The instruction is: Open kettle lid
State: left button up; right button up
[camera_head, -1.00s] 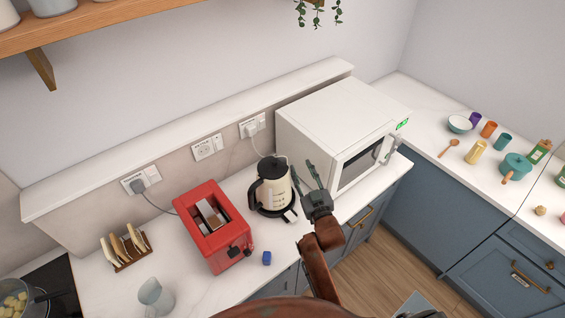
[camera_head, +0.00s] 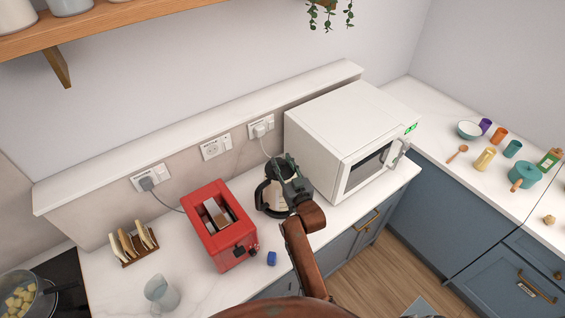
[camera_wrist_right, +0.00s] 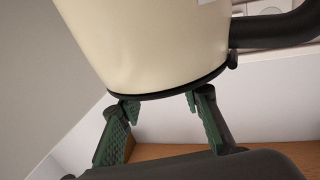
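The cream kettle (camera_head: 276,198) with a black handle stands on the counter between the red toaster and the microwave. My right gripper (camera_head: 284,163) is at the kettle's upper part and hides much of it, including the lid, in the head view. In the right wrist view the cream kettle body (camera_wrist_right: 150,45) fills the upper middle, with a dark rim along its lower edge and the black handle to the right. The right fingers (camera_wrist_right: 160,105) are spread apart at that rim; I cannot tell whether they touch it. My left gripper is not in view.
The red toaster (camera_head: 218,225) stands left of the kettle and the white microwave (camera_head: 350,130) right of it. A cord runs from the kettle area to a wall socket (camera_head: 260,128). A small blue block (camera_head: 271,258) and a glass jug (camera_head: 161,293) are on the front counter.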

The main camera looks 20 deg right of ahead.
jog(key=shift+c, duration=0.2)
grip_shut()
dwell(0.5)
